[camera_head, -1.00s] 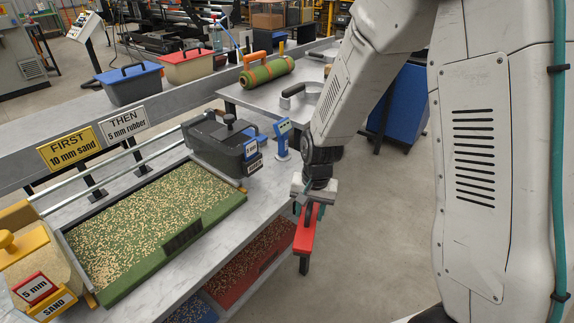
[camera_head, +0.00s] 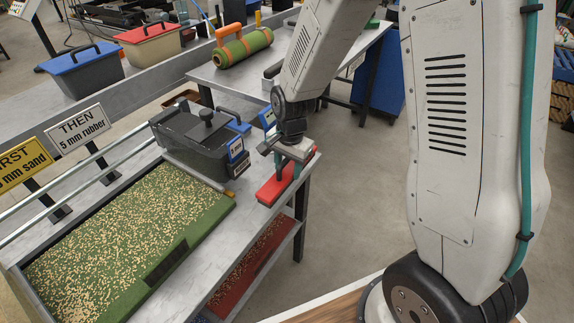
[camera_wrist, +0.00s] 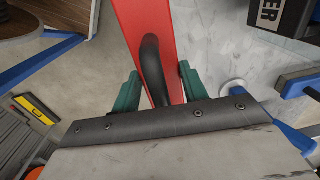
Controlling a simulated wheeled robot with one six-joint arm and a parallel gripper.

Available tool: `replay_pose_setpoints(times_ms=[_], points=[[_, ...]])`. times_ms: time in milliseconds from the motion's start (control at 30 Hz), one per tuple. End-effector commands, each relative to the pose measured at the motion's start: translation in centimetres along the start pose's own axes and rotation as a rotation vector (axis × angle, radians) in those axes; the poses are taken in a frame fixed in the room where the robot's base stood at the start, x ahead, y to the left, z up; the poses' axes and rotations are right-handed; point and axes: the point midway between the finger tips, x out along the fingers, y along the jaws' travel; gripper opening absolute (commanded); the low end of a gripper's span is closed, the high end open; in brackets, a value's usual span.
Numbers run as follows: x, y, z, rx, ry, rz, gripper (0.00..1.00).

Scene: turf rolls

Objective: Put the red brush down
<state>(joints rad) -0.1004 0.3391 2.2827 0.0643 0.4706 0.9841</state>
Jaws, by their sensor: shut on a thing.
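The red brush (camera_head: 277,184) is a long red block with a dark handle. In the head view it is at the right end of the grey table (camera_head: 232,228), right of the dark spreader box (camera_head: 203,140). My gripper (camera_head: 285,165) is over it, pointing down, shut on its handle. In the wrist view the red brush (camera_wrist: 135,25) runs up the picture, its dark handle between the green fingertips of my gripper (camera_wrist: 160,88). The brush looks level and at or just above the tabletop; I cannot tell whether it touches.
A green turf tray (camera_head: 120,240) with scattered grains fills the table's left part. A green turf roll with an orange handle (camera_head: 243,48) lies on a farther table. Blue (camera_head: 85,75) and red (camera_head: 148,45) lidded bins stand behind. Bare tabletop lies in front of the spreader.

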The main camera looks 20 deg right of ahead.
Motion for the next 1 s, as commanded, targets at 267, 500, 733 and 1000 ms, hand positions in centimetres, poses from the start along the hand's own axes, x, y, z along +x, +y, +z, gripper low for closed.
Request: replay_pose_setpoints(times_ms=[267, 500, 733, 1000], points=[[0.4, -2.0, -3.0, 0.002, 0.000, 0.000, 0.13], [2.6, -2.2, -3.6, 0.002, -0.003, 0.004, 0.13], [4.0, -2.2, -3.6, 0.001, 0.000, -0.001, 0.13], [4.3, -2.2, -3.6, 0.001, 0.000, 0.000, 0.54]])
